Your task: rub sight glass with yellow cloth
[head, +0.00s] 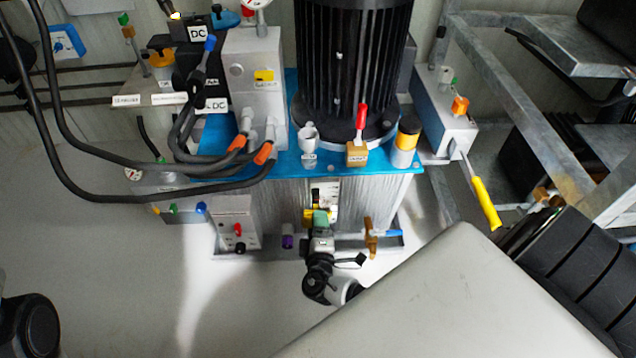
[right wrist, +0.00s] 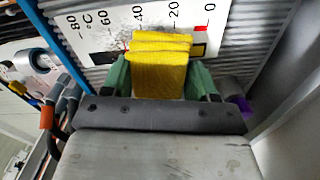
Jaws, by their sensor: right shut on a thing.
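The sight glass (head: 324,195) is a narrow plate on the front of the grey ribbed tank. In the right wrist view the sight glass (right wrist: 118,28) is a white plate with a °C scale and a red mark near 0. My right gripper (head: 320,217), with green fingers, is in front of its lower part. In the right wrist view the right gripper (right wrist: 161,78) is shut on the folded yellow cloth (right wrist: 160,68). The cloth overlaps the plate and hides part of it; I cannot tell whether it touches. My left gripper is not in view.
A black motor (head: 350,60) stands on the blue tank top (head: 390,180). A brass valve with a blue lever (head: 385,233) sits right of the gripper, and a purple-capped fitting (head: 288,242) left of it. Black cables (head: 60,190) hang at the left. The floor in front is clear.

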